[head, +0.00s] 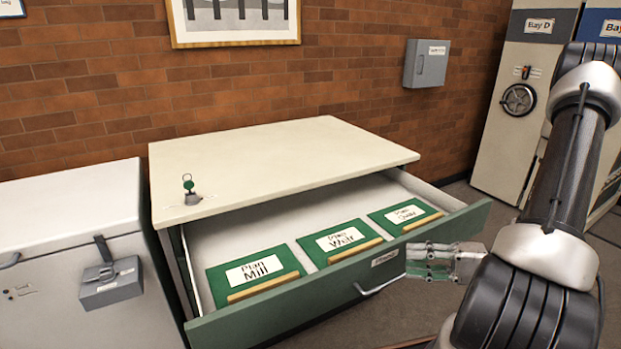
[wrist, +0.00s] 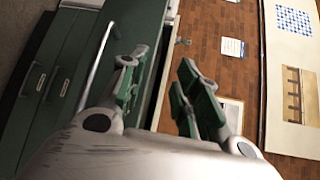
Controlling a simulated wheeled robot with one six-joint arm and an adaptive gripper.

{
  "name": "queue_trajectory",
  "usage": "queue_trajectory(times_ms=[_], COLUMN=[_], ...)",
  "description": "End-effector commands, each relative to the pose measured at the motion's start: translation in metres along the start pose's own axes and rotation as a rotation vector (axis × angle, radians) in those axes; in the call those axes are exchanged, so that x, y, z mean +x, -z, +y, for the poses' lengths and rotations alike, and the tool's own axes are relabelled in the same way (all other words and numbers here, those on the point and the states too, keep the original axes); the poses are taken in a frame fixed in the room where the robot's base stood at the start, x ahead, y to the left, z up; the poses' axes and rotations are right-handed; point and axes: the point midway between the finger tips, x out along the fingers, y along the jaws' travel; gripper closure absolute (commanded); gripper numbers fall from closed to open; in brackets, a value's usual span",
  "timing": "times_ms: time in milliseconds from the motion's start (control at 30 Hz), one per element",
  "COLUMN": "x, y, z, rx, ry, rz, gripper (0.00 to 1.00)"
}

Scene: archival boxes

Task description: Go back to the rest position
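My gripper (head: 430,262) is in front of the open drawer's front panel (head: 340,278), near its handle (head: 380,286), in the head view. In the wrist view my gripper (wrist: 158,78) has its two green-padded fingers apart with nothing between them. My arm comes in from the right side of the head view. Three green folders lie in the drawer: one labelled Mill (head: 254,271), a middle one (head: 340,240) and a right one (head: 404,215). I cannot tell whether the gripper touches the drawer front.
The cream-topped cabinet (head: 270,155) holds the pulled-out drawer. Tall Bay D shelving (head: 520,110) stands at the right, with a grey wall box (head: 426,64) nearby.

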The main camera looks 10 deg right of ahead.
Motion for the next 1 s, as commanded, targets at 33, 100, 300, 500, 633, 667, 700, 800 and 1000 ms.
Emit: queue_trajectory(times_ms=[33,100,300,500,633,667,700,800,1000], x=[0.001,0.002,-0.001,-0.018,-0.033,-0.037,-0.042,-0.053,-0.071], y=[-0.002,-0.008,-0.044,-0.073,-0.082,-0.083,-0.084,-0.084,-0.081], z=[-0.004,-0.011,-0.045,-0.074,-0.095,-0.1,-0.107,-0.129,-0.175], rx=[-0.005,-0.013,-0.054,-0.145,-0.241,-0.267,-0.304,-0.407,-0.614], ry=[-0.014,-0.053,-0.314,-0.663,-0.885,-0.933,-0.994,-1.129,-1.281], rz=[-0.018,-0.067,-0.296,-0.433,-0.433,-0.424,-0.405,-0.33,-0.111], gripper=[0.68,0.68,0.68,0.68,0.68,0.68,0.68,0.68,0.68])
